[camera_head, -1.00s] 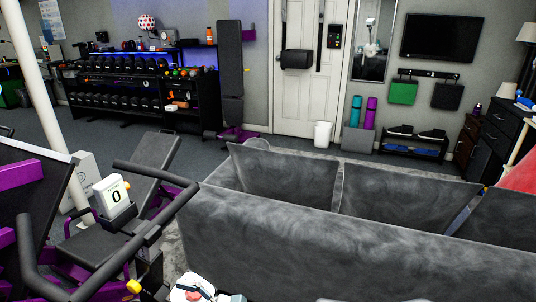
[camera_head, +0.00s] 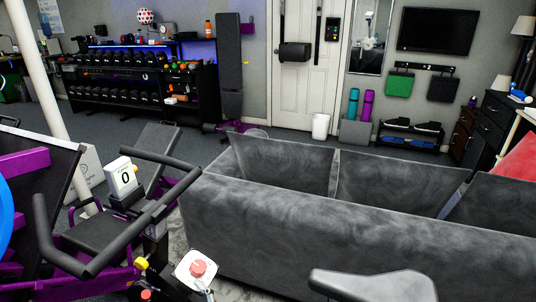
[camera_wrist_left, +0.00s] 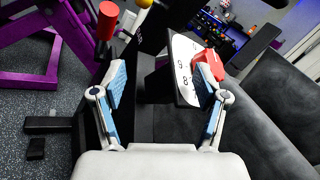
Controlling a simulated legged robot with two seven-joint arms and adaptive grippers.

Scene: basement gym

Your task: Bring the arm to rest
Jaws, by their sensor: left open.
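My left gripper (camera_wrist_left: 160,72) shows in the left wrist view, its two blue-padded fingers spread apart and empty. Beyond the fingers is a white plate with dark numbers (camera_wrist_left: 184,68). A red block (camera_wrist_left: 208,65) is at its edge, close to the right fingertip; I cannot tell whether they touch. The head view shows a white plate (camera_head: 183,271) with a red knob (camera_head: 198,268) at the bottom, beside the exercise bike (camera_head: 95,235). I cannot clearly make out the left gripper in the head view. My right gripper is not in view.
A grey sofa (camera_head: 300,225) fills the middle and right. A white post (camera_head: 42,90) stands at the left. A dumbbell rack (camera_head: 125,95) is by the back wall. A dark grey rounded shape (camera_head: 375,285) rises at the bottom right. Floor shows near the door (camera_head: 305,75).

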